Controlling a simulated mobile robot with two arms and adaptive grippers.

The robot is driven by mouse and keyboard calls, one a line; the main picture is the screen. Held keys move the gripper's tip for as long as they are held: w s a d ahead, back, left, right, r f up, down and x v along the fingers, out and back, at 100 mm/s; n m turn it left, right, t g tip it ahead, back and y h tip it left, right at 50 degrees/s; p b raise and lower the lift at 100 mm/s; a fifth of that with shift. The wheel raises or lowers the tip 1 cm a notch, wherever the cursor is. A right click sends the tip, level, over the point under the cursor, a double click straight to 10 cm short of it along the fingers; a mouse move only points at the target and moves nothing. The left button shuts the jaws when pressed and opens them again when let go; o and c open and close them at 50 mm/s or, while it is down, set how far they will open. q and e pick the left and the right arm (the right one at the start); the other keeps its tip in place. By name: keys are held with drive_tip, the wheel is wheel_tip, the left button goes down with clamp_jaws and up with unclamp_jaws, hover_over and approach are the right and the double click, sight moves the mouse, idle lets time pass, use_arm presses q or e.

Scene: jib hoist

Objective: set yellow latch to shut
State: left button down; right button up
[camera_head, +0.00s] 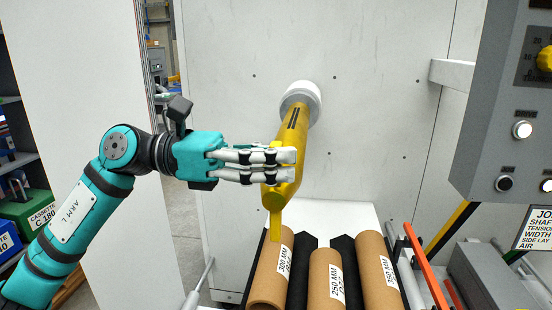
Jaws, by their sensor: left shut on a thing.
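The yellow latch (295,130) is a thick yellow lever on a round white pivot (303,97) fixed to the pale wall panel. It hangs from the pivot downward and slightly to the left, ending in a narrower tip. My left gripper (288,165) comes in from the left with its fingers level, shut on the middle part of the latch. The fingers cover part of the lever there. No marking for the latch's positions can be read beside it. My right gripper is not in view.
A grey control box (495,110) with knobs and buttons hangs at the right. An orange bar (425,265) rises near the rolls. Shelves with a green cassette bin (30,212) are at the left.

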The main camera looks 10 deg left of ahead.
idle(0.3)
use_arm(q)
drive_tip(key=c, duration=1.2)
unclamp_jaws()
drive_tip(key=shift+o, duration=0.2)
drive_tip(key=a, duration=1.2)
drive_tip(key=shift+w, duration=0.1)
